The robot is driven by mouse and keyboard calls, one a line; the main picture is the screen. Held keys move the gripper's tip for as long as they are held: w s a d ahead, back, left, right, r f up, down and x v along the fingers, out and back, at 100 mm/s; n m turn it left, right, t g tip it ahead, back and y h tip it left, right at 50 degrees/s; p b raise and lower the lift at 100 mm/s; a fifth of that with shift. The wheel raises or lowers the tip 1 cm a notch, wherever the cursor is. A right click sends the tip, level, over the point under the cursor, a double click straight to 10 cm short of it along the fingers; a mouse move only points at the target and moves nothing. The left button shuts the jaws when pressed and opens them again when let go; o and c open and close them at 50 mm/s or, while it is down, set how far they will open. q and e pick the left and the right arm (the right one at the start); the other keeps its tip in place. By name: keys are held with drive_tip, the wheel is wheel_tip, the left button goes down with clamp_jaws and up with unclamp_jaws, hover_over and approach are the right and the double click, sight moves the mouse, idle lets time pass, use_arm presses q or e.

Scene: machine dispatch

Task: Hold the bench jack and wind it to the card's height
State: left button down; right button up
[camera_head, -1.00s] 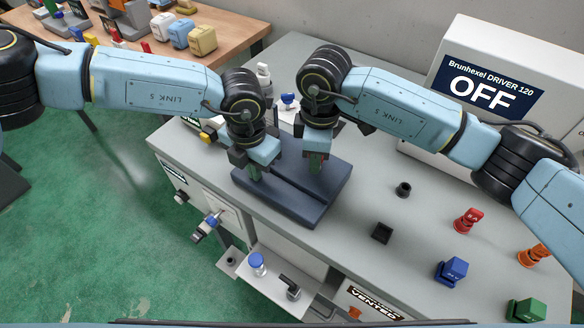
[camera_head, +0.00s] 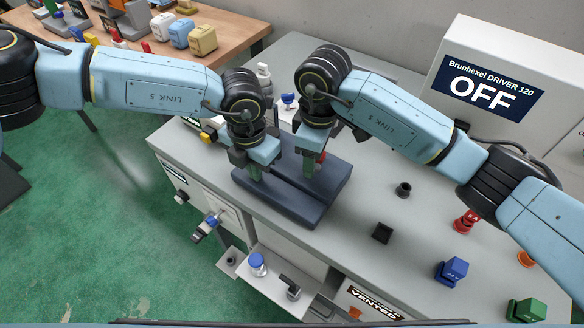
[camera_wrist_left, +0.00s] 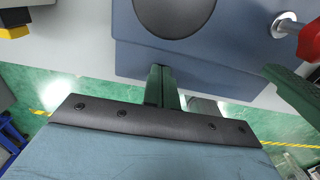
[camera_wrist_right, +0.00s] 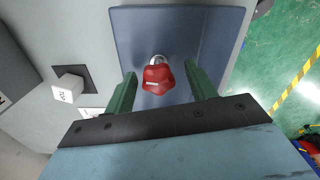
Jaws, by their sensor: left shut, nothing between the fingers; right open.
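The bench jack (camera_head: 290,208) is a dark blue-grey block on the bench, with a flat plate and a dark round patch (camera_wrist_left: 175,12) in the left wrist view. Its red knob (camera_wrist_right: 157,78) sits on a metal shaft; it also shows at the right edge of the left wrist view (camera_wrist_left: 311,42). I cannot make out the card.
A white machine with an OFF sign (camera_head: 482,88) stands at the back right. Red (camera_head: 466,221), blue (camera_head: 452,270) and green (camera_head: 526,311) pieces and a black square (camera_head: 382,233) are on the bench's right side. A yellow-and-black piece (camera_head: 208,134) is beside the left gripper.

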drive_tip(key=shift+r, duration=1.95)
